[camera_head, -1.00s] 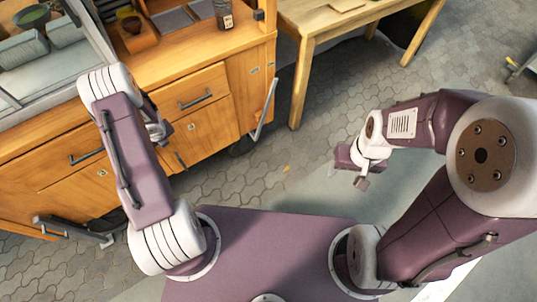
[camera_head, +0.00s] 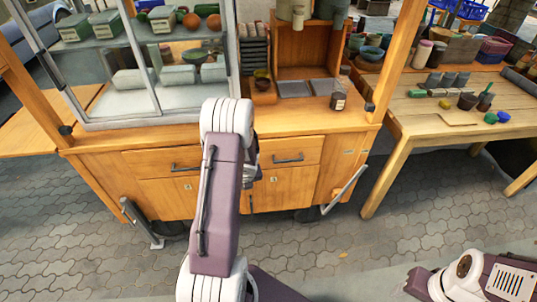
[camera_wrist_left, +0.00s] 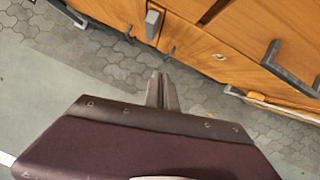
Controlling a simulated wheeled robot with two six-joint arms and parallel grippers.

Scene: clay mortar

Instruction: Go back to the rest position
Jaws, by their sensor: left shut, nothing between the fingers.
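My left gripper (camera_wrist_left: 162,92) shows in the left wrist view. Its two fingers are together and empty, pointing toward the wooden cart's drawer front, with paving visible around them. In the head view my left arm stands bent in front of the cart (camera_head: 322,120), and its gripper is mostly hidden behind the arm. My right arm is at the bottom right corner of the head view.
A wooden table (camera_head: 420,130) with cups and bowls stands to the right. Open paving (camera_head: 330,245) lies between my arms.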

